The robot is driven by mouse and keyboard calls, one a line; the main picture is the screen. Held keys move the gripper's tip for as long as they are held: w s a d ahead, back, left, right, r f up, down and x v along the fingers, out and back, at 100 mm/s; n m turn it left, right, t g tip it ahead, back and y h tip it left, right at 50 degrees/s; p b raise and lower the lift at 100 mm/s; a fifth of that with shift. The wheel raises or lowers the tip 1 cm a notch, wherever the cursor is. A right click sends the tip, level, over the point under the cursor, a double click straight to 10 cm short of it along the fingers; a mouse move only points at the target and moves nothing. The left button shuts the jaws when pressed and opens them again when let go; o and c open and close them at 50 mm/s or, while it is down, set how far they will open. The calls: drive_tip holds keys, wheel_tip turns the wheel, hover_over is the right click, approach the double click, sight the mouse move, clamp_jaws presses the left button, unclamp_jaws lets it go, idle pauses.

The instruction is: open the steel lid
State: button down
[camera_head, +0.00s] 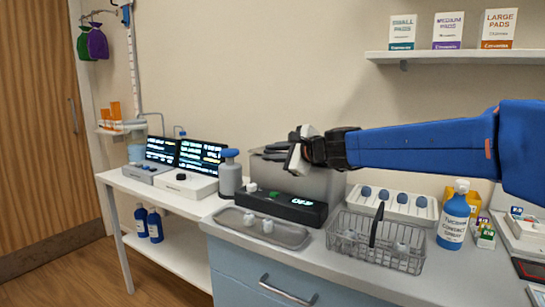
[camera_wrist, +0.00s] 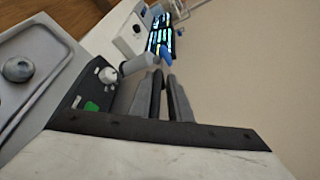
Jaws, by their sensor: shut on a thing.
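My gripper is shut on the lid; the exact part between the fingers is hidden.
A grey bottle with a blue top (camera_head: 230,175) stands just left of the box. A shelf (camera_head: 455,56) hangs above.

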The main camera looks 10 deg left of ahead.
drive_tip(key=w+d+r+m+g, duration=0.1)
drive_tip(key=w+r+m+g, duration=0.1)
drive_tip(key=r, duration=0.5)
drive_tip(key=w+d+r+m+g, duration=0.2)
drive_tip(key=w+r+m, duration=0.3)
drive_tip(key=r, duration=0.3)
drive_tip(key=shift+w+r+g+y, duration=0.25)
drive_tip(key=shift+w+g+y, duration=0.15)
drive_tip(key=shift+w, duration=0.5)
drive_tip(key=c, duration=1.8)
unclamp_jaws()
drive_tip(key=shift+c, duration=0.2)
drive_tip(key=shift+d, duration=0.1)
drive_tip(key=v, duration=0.7)
